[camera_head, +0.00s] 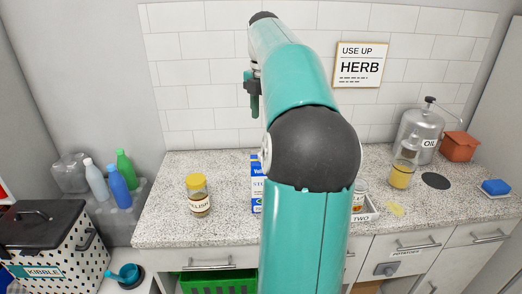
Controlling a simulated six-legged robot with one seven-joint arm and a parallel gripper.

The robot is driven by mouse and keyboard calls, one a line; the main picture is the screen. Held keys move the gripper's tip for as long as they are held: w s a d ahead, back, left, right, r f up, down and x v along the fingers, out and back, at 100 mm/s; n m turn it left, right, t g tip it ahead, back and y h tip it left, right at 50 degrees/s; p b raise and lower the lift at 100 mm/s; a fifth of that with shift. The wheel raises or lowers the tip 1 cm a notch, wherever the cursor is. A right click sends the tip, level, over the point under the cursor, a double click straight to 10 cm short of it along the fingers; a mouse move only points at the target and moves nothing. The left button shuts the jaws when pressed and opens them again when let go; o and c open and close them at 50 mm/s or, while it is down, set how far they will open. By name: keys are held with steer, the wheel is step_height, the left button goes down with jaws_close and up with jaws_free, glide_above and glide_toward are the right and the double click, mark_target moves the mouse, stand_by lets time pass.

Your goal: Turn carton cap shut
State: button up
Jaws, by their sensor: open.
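A blue and white carton (257,185) stands upright on the speckled counter near the back wall. My arm hides most of it, and only its left strip shows. I cannot see its cap. My gripper (254,109) is up in front of the tiled wall, above the carton in the picture and apart from it. Its teal fingers point down and are seen nearly edge-on. It is open, with nothing visible in it.
A yellow-lidded relish jar (198,196) stands left of the carton. Right of my arm are a tray (366,216), a yellow-filled glass container (402,174), an oil canister (418,135) and a blue sponge (495,188). The counter's left end is clear.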

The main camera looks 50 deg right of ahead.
step_height(320, 180, down, 12)
steer(key=shift+r, duration=0.1)
steer(key=shift+c, duration=0.2)
steer(key=shift+w, duration=0.1)
steer(key=c, duration=0.9)
